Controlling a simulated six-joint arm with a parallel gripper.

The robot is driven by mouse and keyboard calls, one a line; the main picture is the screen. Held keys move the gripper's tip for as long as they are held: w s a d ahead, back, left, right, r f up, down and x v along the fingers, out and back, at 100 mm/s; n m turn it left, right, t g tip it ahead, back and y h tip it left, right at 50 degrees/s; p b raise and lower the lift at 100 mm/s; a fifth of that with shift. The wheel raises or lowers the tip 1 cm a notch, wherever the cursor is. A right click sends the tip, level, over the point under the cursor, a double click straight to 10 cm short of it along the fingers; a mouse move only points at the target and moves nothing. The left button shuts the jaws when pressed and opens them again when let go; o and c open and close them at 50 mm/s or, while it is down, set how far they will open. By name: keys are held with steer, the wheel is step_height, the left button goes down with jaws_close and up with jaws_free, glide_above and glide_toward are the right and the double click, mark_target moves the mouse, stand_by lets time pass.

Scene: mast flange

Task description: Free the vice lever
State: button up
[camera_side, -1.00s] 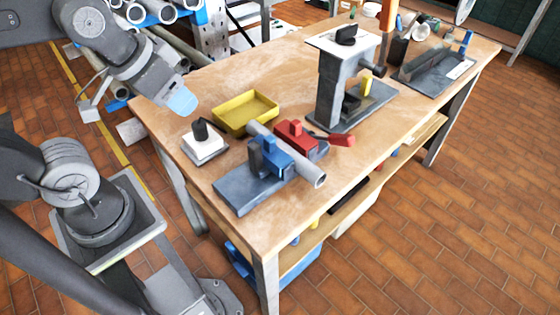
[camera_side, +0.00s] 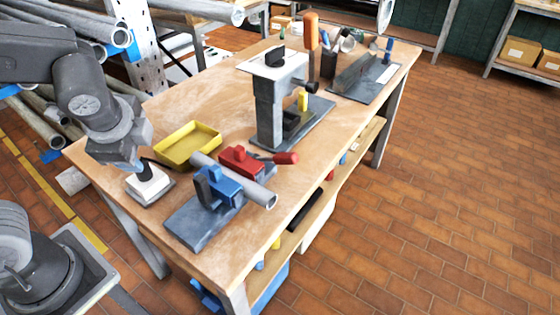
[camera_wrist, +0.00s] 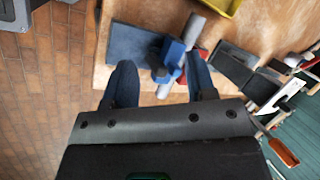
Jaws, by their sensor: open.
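The vice on the bench has a dark grey base plate (camera_side: 205,222), a blue jaw block (camera_side: 218,186) and a red block (camera_side: 242,162). A grey pipe (camera_side: 262,194) lies across it between the blue and red blocks. The lever with a red handle (camera_side: 286,158) sticks out to the right of the red block. My gripper (camera_side: 130,166) is at the bench's left end, left of the vice, apart from the lever. In the wrist view my gripper's fingers (camera_wrist: 160,78) are spread and empty, with the blue jaw block (camera_wrist: 168,58) beyond them. The lever cannot be made out there.
A white block (camera_side: 149,184) stands close by my gripper. A yellow tray (camera_side: 187,144) lies behind the vice. A grey stand (camera_side: 270,105) rises to the right of the vice, with a grey trough fixture (camera_side: 365,75) farther back. Bare bench top shows behind the yellow tray.

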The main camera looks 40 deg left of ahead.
steer(key=w+d+f+m+t+y, duration=0.1)
steer(key=w+m, duration=0.1)
steer(key=m, duration=0.3)
steer(key=w+d+f+m+t+y, duration=0.1)
steer(key=w+d+f+m+y, duration=0.1)
steer(key=m, duration=0.4)
steer(key=w+d+f+m+t+y, duration=0.1)
steer(key=w+d+m, duration=0.1)
steer(key=m, duration=0.3)
steer(key=shift+w+d+f+y, duration=0.15)
steer(key=shift+w+f, duration=0.05)
steer(key=shift+w, duration=0.25)
steer(key=shift+w+d+f+y, duration=0.1)
steer(key=shift+w+f+y, duration=0.1)
steer(key=shift+w, duration=0.25)
steer(key=w+d+f+m+t, duration=0.2)
steer(key=w+d+m+t, duration=0.15)
steer(key=d+m, duration=0.4)
steer(key=m+t+h, duration=0.3)
steer(key=m+t, duration=0.2)
steer(key=m, duration=0.5)
glide_toward(288, 161)
steer(key=x, duration=1.1)
steer(key=shift+w+a+f, duration=0.1)
steer(key=shift+w+f, duration=0.05)
jaws_close()
